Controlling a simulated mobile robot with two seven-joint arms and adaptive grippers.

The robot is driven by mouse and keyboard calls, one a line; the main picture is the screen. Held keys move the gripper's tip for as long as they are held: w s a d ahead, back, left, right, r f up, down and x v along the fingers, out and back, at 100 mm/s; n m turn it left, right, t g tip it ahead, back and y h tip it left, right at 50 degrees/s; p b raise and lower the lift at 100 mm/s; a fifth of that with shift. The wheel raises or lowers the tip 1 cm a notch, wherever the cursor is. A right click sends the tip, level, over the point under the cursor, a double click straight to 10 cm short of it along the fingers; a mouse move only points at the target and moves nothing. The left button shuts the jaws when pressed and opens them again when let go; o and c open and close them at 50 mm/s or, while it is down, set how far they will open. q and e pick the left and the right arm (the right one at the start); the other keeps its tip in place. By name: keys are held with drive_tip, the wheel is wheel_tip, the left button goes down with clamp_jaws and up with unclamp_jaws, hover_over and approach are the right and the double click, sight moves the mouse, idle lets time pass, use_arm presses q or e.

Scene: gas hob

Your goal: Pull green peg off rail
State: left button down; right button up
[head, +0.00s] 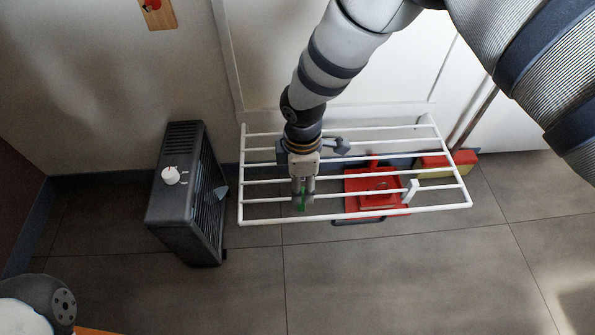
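The green peg (302,204) is on the front part of the white rail rack (350,215), mostly hidden by my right gripper. My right gripper (303,198) comes down from above, with its two fingers close together on either side of the peg. The fingers look closed on it, with a little green showing between them. The peg appears to be at the rail; whether it still grips the bar is hard to see. My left gripper is out of view.
A white peg (410,191) sits on the rack to the right, and a grey-blue peg (341,147) farther back. A dark heater (182,195) stands left of the rack. A red case (375,187) and a red-yellow box (440,166) lie underneath. The front floor is clear.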

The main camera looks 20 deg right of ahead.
wheel_tip(320, 180, down, 5)
drive_tip(key=shift+f+b, duration=0.1)
drive_tip(key=shift+b, duration=0.6)
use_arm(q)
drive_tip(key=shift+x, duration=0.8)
use_arm(e)
clamp_jaws()
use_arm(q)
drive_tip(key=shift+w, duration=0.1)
